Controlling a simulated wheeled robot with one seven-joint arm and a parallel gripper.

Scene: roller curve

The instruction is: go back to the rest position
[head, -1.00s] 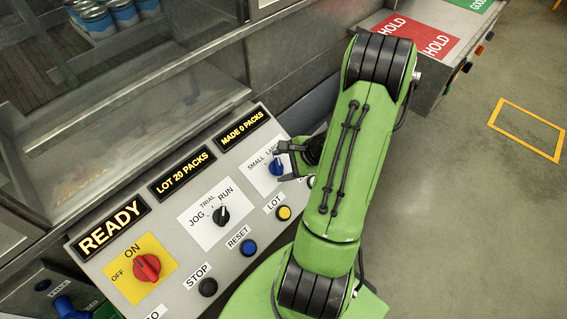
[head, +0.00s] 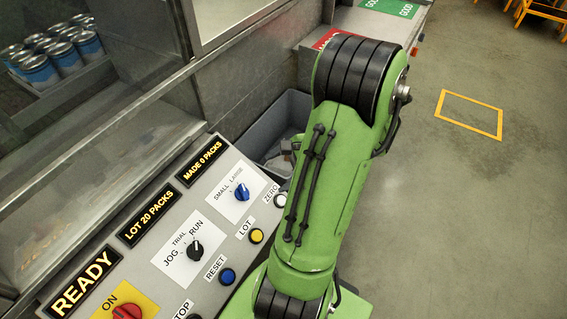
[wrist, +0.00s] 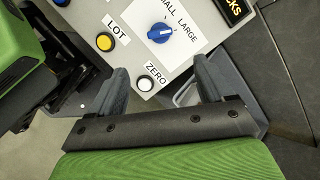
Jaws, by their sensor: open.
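My gripper (wrist: 162,82) shows in the wrist view with its two dark fingers wide apart and nothing between them. Its fingers are over the edge of the control panel (wrist: 110,15), near the white ZERO button (wrist: 145,83). The blue SMALL/LARGE knob (wrist: 159,33) is beyond the fingertips, apart from them. In the head view my green arm hides most of the gripper. The same blue knob (head: 242,193) stands clear on the panel there, with the JOG/TRIAL/RUN knob (head: 195,250) nearer.
A grey bin (head: 262,138) stands beside the panel's far end. A steel guard and window with several blue cans (head: 40,72) behind are at left. Red and green pads (head: 392,7) lie on a far bench. Open floor (head: 470,200) spreads to the right.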

